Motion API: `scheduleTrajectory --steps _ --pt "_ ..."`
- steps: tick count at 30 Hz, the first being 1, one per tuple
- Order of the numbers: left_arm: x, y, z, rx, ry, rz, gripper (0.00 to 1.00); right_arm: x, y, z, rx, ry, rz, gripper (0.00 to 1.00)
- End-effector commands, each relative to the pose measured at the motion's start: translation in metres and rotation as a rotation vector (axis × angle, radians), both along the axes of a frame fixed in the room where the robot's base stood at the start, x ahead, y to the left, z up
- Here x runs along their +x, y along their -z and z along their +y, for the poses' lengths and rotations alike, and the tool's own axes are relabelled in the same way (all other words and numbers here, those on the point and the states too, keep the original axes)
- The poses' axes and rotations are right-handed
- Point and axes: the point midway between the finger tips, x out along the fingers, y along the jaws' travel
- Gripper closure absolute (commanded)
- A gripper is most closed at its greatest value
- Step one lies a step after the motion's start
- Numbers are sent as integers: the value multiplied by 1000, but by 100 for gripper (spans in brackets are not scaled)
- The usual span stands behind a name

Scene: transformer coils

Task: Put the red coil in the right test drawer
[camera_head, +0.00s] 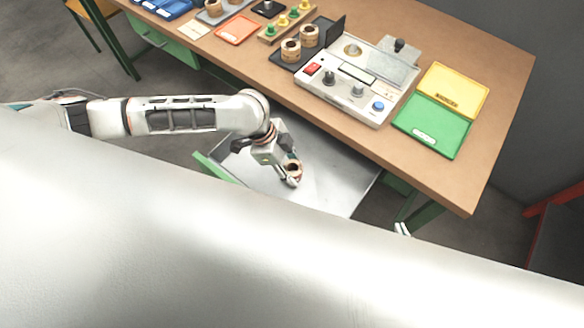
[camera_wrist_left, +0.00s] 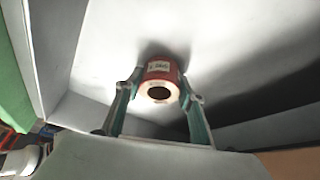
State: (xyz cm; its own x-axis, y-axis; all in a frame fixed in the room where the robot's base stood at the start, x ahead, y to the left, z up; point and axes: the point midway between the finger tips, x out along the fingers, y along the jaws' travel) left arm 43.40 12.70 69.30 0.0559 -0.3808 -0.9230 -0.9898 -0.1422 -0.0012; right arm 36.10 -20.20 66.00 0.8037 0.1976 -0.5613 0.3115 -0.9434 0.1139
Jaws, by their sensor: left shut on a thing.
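The red coil (camera_wrist_left: 161,72) has a pale label and a dark hole, and it sits between the fingers of my left gripper (camera_wrist_left: 160,98) in the left wrist view. In the head view my left gripper (camera_head: 292,174) is shut on the coil (camera_head: 294,167) over the open drawer (camera_head: 335,190). The drawer has a bare grey metal floor and a green front. I cannot tell whether the coil touches the floor. A small pale tip that looks like my right gripper (camera_head: 402,229) shows at the drawer's right, mostly hidden by my body.
The wooden bench (camera_head: 440,185) stands above the drawer. It carries the test device (camera_head: 355,85), a green tray (camera_head: 432,125), a yellow tray (camera_head: 455,90), an orange tray (camera_head: 237,29) and a dark tray with two coils (camera_head: 291,50). The drawer floor right of my left gripper is clear.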

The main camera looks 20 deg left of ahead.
Motion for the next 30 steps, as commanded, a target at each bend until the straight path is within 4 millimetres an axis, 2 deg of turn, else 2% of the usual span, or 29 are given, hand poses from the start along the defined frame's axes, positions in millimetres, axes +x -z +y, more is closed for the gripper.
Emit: scheduleTrajectory --steps 1,2,3,4,14,17,20,30 --pt "0 1 0 0 -1 0 87 0 0 0 0 0 0 100" --pt "0 2 0 1 -1 1 59 0 0 0 0 0 0 100" --pt "0 2 0 1 0 0 48 0 0 0 0 0 0 100" --pt "0 2 0 1 0 0 44 0 0 0 0 0 0 100" --pt "0 1 0 0 0 0 44 0 0 0 0 0 0 100" --pt "0 -5 1 0 0 -1 44 0 -1 0 0 0 -1 100" --pt "0 -17 7 1 -1 -3 44 1 -5 0 0 -1 -2 100" --pt "-3 -81 33 2 -1 -4 44 3 -19 0 1 -1 -7 100"
